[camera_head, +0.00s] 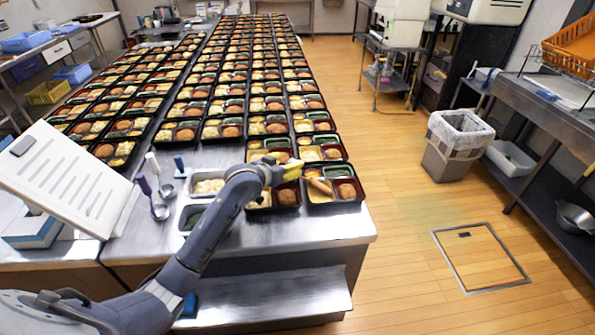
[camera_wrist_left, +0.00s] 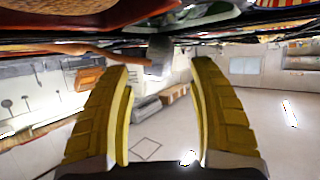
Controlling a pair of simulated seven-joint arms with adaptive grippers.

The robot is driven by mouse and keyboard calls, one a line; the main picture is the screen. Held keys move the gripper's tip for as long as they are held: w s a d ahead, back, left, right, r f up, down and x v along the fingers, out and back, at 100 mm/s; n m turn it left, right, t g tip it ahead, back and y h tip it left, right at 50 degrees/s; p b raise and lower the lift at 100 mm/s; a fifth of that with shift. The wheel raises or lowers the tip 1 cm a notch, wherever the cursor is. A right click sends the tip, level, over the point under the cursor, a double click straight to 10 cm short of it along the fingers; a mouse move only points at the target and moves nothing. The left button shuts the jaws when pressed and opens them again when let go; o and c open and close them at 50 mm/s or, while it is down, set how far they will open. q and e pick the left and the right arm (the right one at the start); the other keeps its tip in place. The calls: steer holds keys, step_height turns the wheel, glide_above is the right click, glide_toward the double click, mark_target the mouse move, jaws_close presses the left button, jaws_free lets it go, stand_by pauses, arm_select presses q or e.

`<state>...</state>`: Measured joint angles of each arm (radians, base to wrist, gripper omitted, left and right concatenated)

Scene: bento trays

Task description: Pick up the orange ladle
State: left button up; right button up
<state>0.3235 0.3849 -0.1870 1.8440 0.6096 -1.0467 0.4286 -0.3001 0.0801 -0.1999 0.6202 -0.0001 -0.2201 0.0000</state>
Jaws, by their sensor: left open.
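My left gripper (camera_head: 296,170) has yellow fingers and hovers over the near end of the bento rows, at the right front corner of the table. In the left wrist view its two fingers (camera_wrist_left: 160,66) stand wide apart with nothing held between them. An orange-brown handle, seemingly the orange ladle (camera_head: 319,185), lies over the nearest right bento tray (camera_head: 333,205), just right of the fingertips. In the left wrist view a brownish handle (camera_wrist_left: 62,48) runs past the left fingertip toward a grey piece between and beyond the fingers. My right gripper is not in view.
A purple-handled ladle (camera_head: 144,185), a white-handled ladle (camera_head: 153,163) and a dark-blue-handled one (camera_head: 179,167) are left of my arm. A white slotted panel (camera_head: 66,180) stands further left. Bento trays fill the table behind. The steel front edge (camera_head: 320,230) is bare.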

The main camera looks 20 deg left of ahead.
arm_select(q)
steer(key=shift+x, duration=1.2)
steer(key=shift+c, duration=0.2)
steer(key=shift+f, duration=0.1)
jaws_close()
